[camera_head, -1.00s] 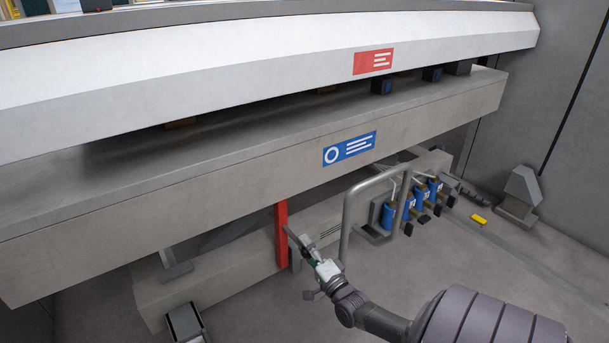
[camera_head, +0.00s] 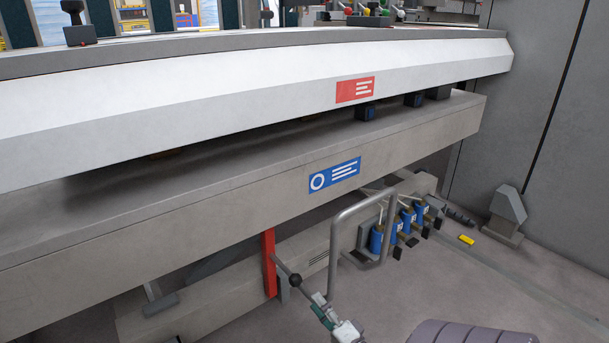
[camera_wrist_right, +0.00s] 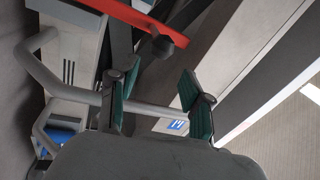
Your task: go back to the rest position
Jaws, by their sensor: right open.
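My right gripper (camera_head: 322,308) is low in the head view, just below and right of a black ball knob (camera_head: 295,280) on a short grey lever beside the red post (camera_head: 268,262). In the right wrist view my right gripper (camera_wrist_right: 158,84) has its two green-padded fingers apart with nothing between them. The dark knob (camera_wrist_right: 163,46) shows beyond the fingertips, by the red bar (camera_wrist_right: 120,12). My left gripper is in neither view.
A bent grey pipe rail (camera_head: 338,240) stands close right of the gripper. Blue cylinders (camera_head: 395,232) sit behind it. The wide machine beam (camera_head: 230,205) overhangs above. Open floor (camera_head: 440,285) lies to the right, with a small yellow block (camera_head: 467,239).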

